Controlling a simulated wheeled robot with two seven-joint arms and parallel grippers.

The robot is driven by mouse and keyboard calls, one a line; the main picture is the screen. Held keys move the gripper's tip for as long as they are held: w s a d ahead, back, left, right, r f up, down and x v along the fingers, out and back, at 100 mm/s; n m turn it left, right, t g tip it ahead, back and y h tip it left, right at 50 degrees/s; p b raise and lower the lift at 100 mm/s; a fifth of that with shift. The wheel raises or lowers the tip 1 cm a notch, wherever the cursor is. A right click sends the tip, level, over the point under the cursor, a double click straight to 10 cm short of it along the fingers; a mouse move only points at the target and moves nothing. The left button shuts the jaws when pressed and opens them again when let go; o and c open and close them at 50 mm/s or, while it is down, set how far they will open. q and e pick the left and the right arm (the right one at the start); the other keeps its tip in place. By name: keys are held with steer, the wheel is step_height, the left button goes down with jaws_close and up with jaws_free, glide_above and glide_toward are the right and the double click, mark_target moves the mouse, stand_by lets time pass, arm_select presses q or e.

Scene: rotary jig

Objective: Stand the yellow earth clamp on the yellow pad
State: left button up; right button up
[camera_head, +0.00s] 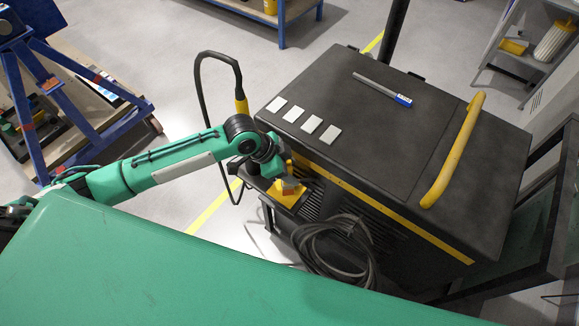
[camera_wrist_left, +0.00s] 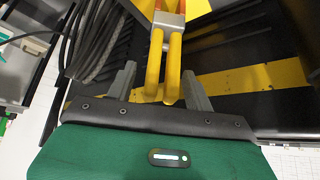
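The yellow earth clamp (camera_wrist_left: 164,55) shows in the left wrist view with its two yellow-orange handles towards me and its grey metal part beyond them. In the head view the clamp (camera_head: 290,184) is at the yellow pad (camera_head: 283,199) on a small ledge at the front of the black machine. The pad also shows behind it in the left wrist view (camera_wrist_left: 145,7). My left gripper (camera_wrist_left: 160,70) has its fingers on either side of the handles, with gaps visible between fingers and handles. Whether the clamp's far end touches the pad is hard to tell. My right gripper is out of view.
Black machine top (camera_head: 385,135) carries several white cards (camera_head: 294,114) and a grey-blue marker (camera_head: 382,89). A yellow handle bar (camera_head: 453,150) is at its right. A coiled dark cable (camera_head: 335,254) hangs beside the ledge. A black cable with a yellow end (camera_head: 241,103) loops behind my arm.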

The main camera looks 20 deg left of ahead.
arm_select(q)
steer(key=shift+r, duration=0.1)
steer(key=b+v, duration=0.1)
steer(key=v, duration=1.1)
steer(key=shift+b, duration=0.35)
